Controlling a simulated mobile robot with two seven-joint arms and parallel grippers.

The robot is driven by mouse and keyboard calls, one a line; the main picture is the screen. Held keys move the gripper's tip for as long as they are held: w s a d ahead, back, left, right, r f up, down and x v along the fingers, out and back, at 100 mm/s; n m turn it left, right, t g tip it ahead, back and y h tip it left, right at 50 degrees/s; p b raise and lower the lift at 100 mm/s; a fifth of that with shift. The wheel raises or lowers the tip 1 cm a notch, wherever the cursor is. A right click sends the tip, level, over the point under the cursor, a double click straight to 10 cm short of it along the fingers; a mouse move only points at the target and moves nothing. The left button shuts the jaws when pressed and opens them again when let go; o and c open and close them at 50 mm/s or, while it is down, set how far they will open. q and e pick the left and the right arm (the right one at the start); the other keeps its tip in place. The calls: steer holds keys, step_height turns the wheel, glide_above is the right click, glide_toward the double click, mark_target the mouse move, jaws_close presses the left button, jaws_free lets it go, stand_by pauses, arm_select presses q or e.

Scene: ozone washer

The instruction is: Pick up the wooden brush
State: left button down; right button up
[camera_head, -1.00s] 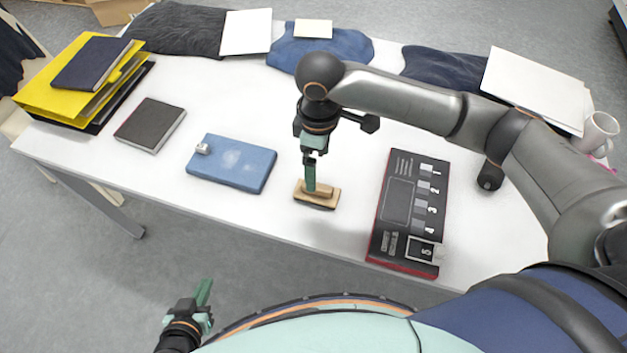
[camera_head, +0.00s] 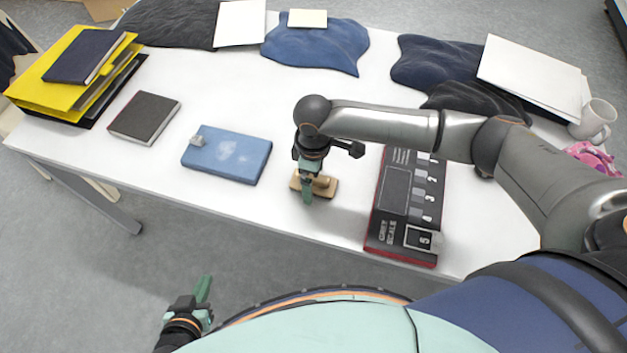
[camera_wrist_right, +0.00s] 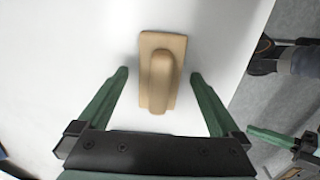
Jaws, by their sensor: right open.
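The wooden brush (camera_head: 326,187) lies on the white table near its front edge, between the blue box and the dark grey-scale box. In the right wrist view the brush (camera_wrist_right: 161,72) has a pale flat block with a raised rounded handle on top. My right gripper (camera_head: 307,197) is above the brush in the head view and partly hides it. In the wrist view its two green fingers (camera_wrist_right: 160,84) are apart, one on each side of the brush's near end, with nothing held. My left gripper (camera_head: 205,296) hangs off the table at lower left; its jaw gap is not clear.
A blue box (camera_head: 228,156) with a small object on it lies left of the brush. The dark grey-scale box (camera_head: 401,205) lies close on the right. A black book (camera_head: 144,116), yellow folders (camera_head: 58,78), cloths (camera_head: 316,48) and a mug (camera_head: 594,119) stand farther off.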

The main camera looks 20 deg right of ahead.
jaws_close()
steer(key=shift+r, duration=0.45)
step_height(320, 180, up, 2)
steer(key=shift+w+r, duration=0.1)
steer(key=shift+r, duration=0.15)
steer(key=s+a+r+p, duration=0.1)
steer(key=s+a+r, duration=0.7)
steer(key=a, duration=0.3)
steer(key=shift+s+r, duration=0.35)
steer(key=shift+r, duration=0.5)
